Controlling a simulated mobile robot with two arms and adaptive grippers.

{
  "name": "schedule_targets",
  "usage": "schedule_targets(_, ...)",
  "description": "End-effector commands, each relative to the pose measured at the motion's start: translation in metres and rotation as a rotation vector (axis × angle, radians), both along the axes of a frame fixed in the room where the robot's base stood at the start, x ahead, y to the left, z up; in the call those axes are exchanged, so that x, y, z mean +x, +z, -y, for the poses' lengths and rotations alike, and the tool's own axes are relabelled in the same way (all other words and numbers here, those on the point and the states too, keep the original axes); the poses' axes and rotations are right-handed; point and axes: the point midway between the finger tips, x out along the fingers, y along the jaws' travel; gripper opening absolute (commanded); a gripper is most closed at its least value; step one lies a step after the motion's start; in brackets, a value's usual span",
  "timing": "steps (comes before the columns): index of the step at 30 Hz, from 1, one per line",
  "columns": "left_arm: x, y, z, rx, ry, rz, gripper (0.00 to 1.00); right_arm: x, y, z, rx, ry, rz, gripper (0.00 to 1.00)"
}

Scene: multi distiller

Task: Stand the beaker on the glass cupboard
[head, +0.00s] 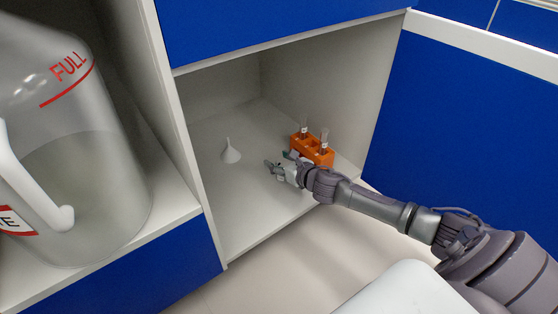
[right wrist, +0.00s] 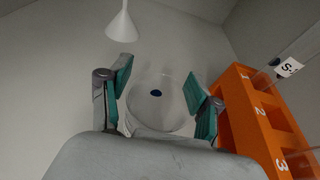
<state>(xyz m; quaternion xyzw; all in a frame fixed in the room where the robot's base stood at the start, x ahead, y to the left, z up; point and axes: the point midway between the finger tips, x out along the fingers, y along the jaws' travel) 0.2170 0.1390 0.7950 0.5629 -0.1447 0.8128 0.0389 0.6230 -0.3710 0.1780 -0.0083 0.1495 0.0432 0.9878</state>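The beaker (right wrist: 158,100), clear and round with a small dark blue mark, sits between the fingers of my right gripper (right wrist: 158,90) in the right wrist view. The two green-padded fingers are spread wide on either side of it, and I see no firm grip. In the head view my right gripper (head: 278,160) is inside the open cupboard (head: 240,200), low over its floor, and the beaker is too faint to make out there. My left gripper is not in view.
A white funnel (head: 230,152) stands left of my right gripper and shows in the right wrist view (right wrist: 122,25). An orange rack (head: 322,155) with tubes stands close on the right. A large jug (head: 90,190) stands on the left shelf. Cupboard walls bound the space.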

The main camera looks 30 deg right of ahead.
Motion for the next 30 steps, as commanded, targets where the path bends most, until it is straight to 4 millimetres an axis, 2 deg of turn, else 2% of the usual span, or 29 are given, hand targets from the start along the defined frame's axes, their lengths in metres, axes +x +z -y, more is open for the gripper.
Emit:
schedule_targets(9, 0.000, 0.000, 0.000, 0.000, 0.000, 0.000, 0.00, 0.000, 0.001, 0.000, 0.000, 0.000, 0.000, 0.73)
schedule_targets(12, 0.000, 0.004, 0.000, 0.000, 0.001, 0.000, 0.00, 0.000, 0.007, 0.000, 0.001, 0.000, 0.000, 0.73)
schedule_targets(14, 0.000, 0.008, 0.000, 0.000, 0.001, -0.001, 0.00, -0.006, 0.007, 0.000, 0.001, 0.001, -0.003, 0.73)
schedule_targets(24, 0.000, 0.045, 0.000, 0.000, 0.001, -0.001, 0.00, -0.068, 0.028, 0.005, 0.003, 0.000, -0.005, 0.73)
schedule_targets(30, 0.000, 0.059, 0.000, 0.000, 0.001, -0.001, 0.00, -0.099, 0.037, 0.007, 0.003, 0.001, -0.003, 0.73)
